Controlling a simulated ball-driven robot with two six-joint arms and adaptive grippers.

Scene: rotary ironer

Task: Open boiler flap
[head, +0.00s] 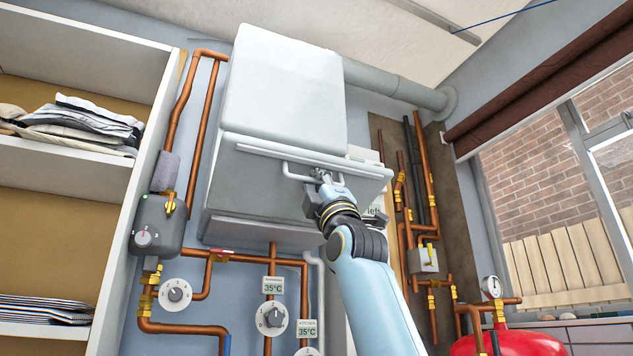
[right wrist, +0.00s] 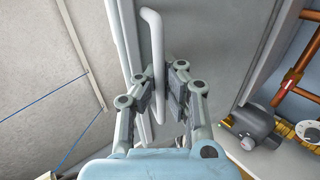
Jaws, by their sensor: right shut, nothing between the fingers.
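The boiler (head: 285,85) hangs on the wall, with a light upper cover. Its grey front flap (head: 255,185) sits below that cover and looks shut, with a projecting lip along its top. A pale bar handle (head: 287,170) is on the flap's upper part; it also shows in the right wrist view (right wrist: 157,50). My right gripper (head: 322,178) is at the right end of the handle, shut and empty. My left gripper is not in view.
Copper pipes and a grey pump (head: 158,225) are left of the boiler. Dials (head: 271,317) and pipes lie below it. More pipes and a red tank (head: 520,343) stand at right. Shelves with folded cloth (head: 85,125) are at far left.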

